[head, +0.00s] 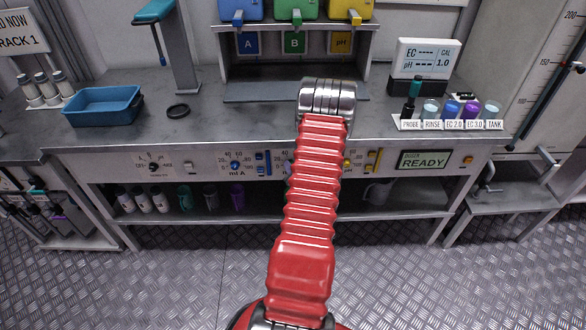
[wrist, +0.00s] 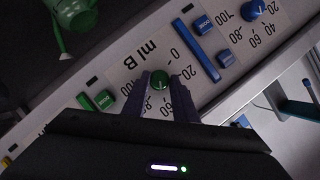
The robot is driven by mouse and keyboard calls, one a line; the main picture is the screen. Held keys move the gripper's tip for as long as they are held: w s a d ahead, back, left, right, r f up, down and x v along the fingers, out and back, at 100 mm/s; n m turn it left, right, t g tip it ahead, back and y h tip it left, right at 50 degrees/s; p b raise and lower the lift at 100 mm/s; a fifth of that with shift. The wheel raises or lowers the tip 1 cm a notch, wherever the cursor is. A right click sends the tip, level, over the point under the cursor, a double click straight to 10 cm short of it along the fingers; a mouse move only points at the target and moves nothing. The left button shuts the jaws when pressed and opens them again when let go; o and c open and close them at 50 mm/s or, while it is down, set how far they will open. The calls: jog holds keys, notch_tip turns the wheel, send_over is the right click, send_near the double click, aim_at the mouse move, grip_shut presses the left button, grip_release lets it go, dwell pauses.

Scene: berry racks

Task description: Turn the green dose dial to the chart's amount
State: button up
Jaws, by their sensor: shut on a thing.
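The green dose dial (wrist: 160,79) shows in the wrist view on the pale panel, beside the print "ml B" and a scale with 0, 20 and 100 legible. My gripper (wrist: 161,91) has its two dark fingers on either side of the dial, shut on it. A small pale mark shows on the dial's face, but I cannot tell exactly which number it points to. In the head view my red arm hides the dial and the gripper. A sign (head: 22,32) at the left edge is cut off, reading "NOW" and "RACK 1"; no dose amount is legible there.
A blue dial (wrist: 257,8) for "ml A", a blue bar (wrist: 195,45) and a blue button (wrist: 204,24) sit close by. A green button (wrist: 105,99) is left of my fingers. The panel's display (head: 423,160) reads "READY".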

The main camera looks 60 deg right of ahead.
jog(key=shift+w+a+f, duration=0.1)
jog(key=shift+w+a, duration=0.05)
jog(key=shift+w, duration=0.05)
jog(key=o, duration=0.8)
jog(key=shift+c, duration=0.2)
jog(key=shift+o, duration=1.3)
jog(key=shift+s, duration=0.1)
jog(key=v, duration=1.3)
jog(key=shift+s+a, duration=0.15)
jog(key=shift+s, duration=0.15)
